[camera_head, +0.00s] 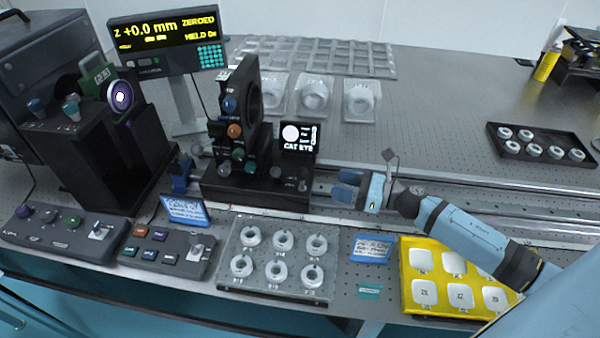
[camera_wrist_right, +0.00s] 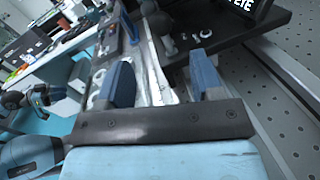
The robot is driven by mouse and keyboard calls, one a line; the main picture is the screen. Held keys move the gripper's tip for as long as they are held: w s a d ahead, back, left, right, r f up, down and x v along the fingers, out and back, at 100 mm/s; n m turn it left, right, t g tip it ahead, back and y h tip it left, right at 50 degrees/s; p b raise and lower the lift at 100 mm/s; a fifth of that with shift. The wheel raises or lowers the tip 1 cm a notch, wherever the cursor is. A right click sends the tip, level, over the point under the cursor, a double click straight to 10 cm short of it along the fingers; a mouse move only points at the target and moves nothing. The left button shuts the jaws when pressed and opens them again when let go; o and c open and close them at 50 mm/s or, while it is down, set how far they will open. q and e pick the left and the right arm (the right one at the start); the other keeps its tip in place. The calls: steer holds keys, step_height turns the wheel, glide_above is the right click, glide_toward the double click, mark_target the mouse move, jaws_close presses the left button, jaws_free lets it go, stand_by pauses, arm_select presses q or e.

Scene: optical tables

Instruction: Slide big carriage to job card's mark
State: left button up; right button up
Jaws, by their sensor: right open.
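The big carriage (camera_head: 258,186) is a black block on the rails, left of the middle in the head view, carrying a tall black mount with coloured knobs and a small "CAT EYE" screen. My right gripper (camera_head: 346,185) is open at the carriage's right end, near its knobs. In the right wrist view the two blue fingers are apart, with a dark knob (camera_wrist_right: 166,46) of the carriage beyond the gap; contact cannot be told.
The rails (camera_head: 470,195) run on to the right, under my right arm. A tray of rings (camera_head: 226,270) and a yellow tray (camera_head: 408,290) lie in front. A display (camera_head: 168,40) reads +0.0 mm. A black ring tray (camera_head: 495,148) lies at the right.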

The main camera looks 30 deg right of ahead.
mark_target(302, 173)
steer(key=p+x, duration=0.1)
steer(key=x, duration=0.9)
steer(key=shift+w+a+p, duration=0.25)
steer(key=shift+w+p, duration=0.05)
arm_select(q)
steer(key=shift+w+a+r, duration=0.15)
steer(key=shift+a+r, duration=0.3)
steer(key=shift+r, duration=0.05)
